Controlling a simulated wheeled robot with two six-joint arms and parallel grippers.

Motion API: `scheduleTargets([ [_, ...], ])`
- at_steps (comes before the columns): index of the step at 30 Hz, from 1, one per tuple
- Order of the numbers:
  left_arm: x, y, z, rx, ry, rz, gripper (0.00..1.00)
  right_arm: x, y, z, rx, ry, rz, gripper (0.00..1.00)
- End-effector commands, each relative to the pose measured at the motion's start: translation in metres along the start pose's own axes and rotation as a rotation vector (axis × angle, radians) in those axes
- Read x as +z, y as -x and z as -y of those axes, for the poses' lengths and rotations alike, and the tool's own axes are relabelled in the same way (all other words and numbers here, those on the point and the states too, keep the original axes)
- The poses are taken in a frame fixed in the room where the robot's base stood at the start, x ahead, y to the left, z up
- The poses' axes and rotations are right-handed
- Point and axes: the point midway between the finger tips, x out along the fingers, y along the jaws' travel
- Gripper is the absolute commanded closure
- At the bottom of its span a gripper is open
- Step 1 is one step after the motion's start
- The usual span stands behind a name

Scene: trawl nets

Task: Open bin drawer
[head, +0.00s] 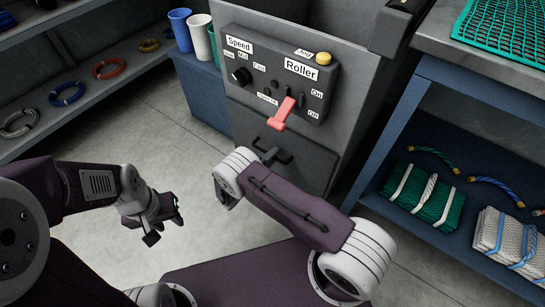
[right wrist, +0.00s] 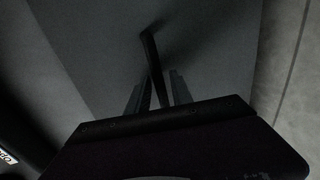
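The bin drawer (head: 308,170) is the dark grey front panel below the control box in the head view. It looks flush with the cabinet. Its black bar handle (head: 284,157) is partly hidden by my right gripper (head: 266,156). In the right wrist view the handle (right wrist: 151,58) runs down between the two fingertips of my right gripper (right wrist: 160,82). The fingers are apart, with a gap showing beside the bar, so the gripper looks open around it. My left gripper (head: 167,215) is open and empty over the floor, left of the drawer.
A control box (head: 258,88) with a red lever (head: 283,113) sits above the drawer. A blue-framed bench (head: 425,75) with rope bundles on its lower shelf stands right. Floor before the drawer is clear.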

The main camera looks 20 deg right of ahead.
Motion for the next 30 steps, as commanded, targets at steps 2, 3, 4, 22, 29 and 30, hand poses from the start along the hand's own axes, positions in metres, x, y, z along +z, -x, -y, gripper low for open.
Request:
scheduleTargets([
  [2, 0.0, 0.0, 0.0, 0.0, 0.0, 0.0, 0.64, 0.0, 0.0002, 0.0001, 0.0, 0.0, 0.0, 0.99],
  [3, 0.0, 0.0, 0.0, 0.0, 0.0, 0.0, 0.64, 0.0, 0.0002, 0.0001, 0.0, 0.0, 0.0, 1.0],
  [4, 0.0, 0.0, 0.0, 0.0, 0.0, 0.0, 0.64, 0.0, 0.0002, 0.0001, 0.0, 0.0, 0.0, 1.0],
  [22, 0.0, 0.0, 0.0, 0.0, 0.0, 0.0, 0.64, 0.0001, 0.0003, 0.0003, 0.0, 0.0, 0.0, 1.0],
  [29, 0.0, 0.0, 0.0, 0.0, 0.0, 0.0, 0.64, 0.0001, 0.0004, 0.0004, 0.0, 0.0, 0.0, 1.0],
  [30, 0.0, 0.0, 0.0, 0.0, 0.0, 0.0, 0.64, 0.0001, 0.0004, 0.0004, 0.0, 0.0, 0.0, 1.0],
])
